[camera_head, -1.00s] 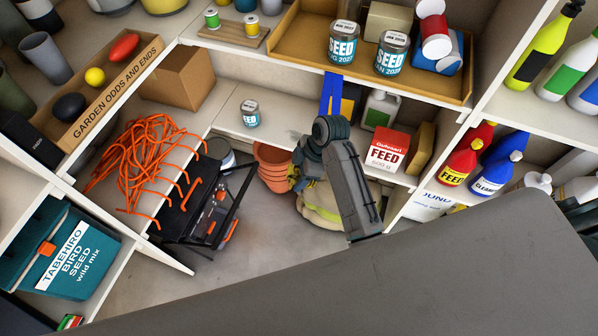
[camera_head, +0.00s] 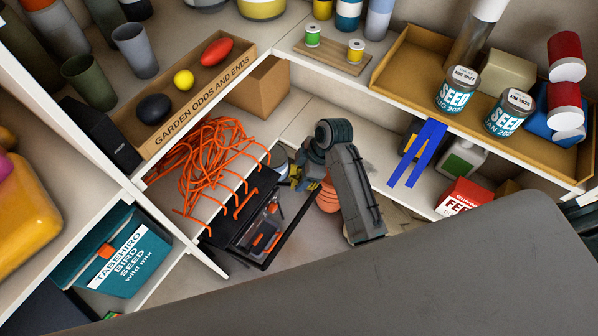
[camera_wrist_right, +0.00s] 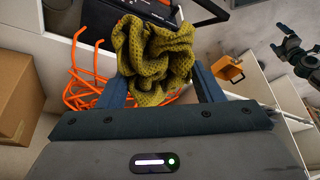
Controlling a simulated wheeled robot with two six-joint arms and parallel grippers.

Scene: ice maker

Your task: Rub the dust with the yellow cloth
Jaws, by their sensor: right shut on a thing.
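The yellow cloth (camera_wrist_right: 152,60) is crumpled between the two fingers of my right gripper (camera_wrist_right: 160,88) in the right wrist view. In the head view my right gripper (camera_head: 306,178) is partly hidden by its own arm, and only a little yellow shows at it. It appears above the gap between the black tool holder and the terracotta pots. A dark gripper, seemingly my left (camera_wrist_right: 290,45), shows small at the right of the wrist view; its jaw state is unclear. I cannot make out any dust.
Orange cord (camera_head: 205,155) and a black tool holder (camera_head: 255,225) lie left of my right gripper. Terracotta pots (camera_head: 329,198) are close by. A cardboard box (camera_head: 258,88), seed cans (camera_head: 456,90) and a teal bird seed bag (camera_head: 125,255) stand around. A grey surface covers the lower right.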

